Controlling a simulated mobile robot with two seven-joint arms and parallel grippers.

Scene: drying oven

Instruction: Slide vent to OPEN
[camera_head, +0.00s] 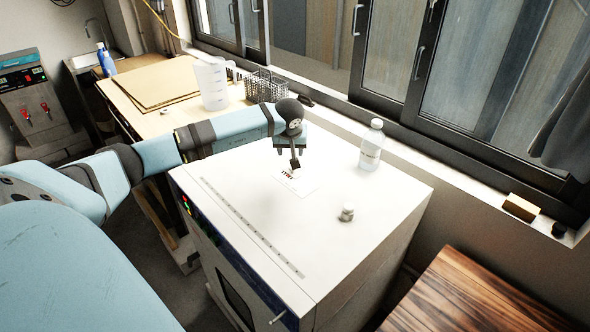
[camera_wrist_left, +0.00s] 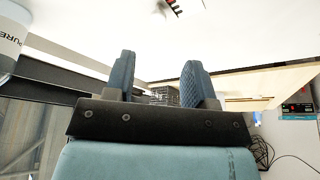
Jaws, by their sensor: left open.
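The white drying oven (camera_head: 240,195) has a flat top with a small white label (camera_head: 301,183) with dark and red print near its middle. A small pale knob-like piece (camera_head: 346,213) sits on the top, nearer the front right; I cannot tell if it is the vent slide. My left gripper (camera_head: 296,163) hangs just above the label, pointing down, and hides part of it. In the left wrist view its two fingers (camera_wrist_left: 163,72) are apart with nothing held between them. The label's print (camera_wrist_left: 173,6) shows at the upper edge there. My right gripper is not in view.
A clear capped bottle (camera_head: 371,147) stands at the oven top's back edge, right of my gripper. A wooden table (camera_head: 165,120) with a white beaker (camera_head: 211,84) and wire basket (camera_head: 265,86) lies behind. A dark wooden surface (camera_head: 460,300) is at lower right.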

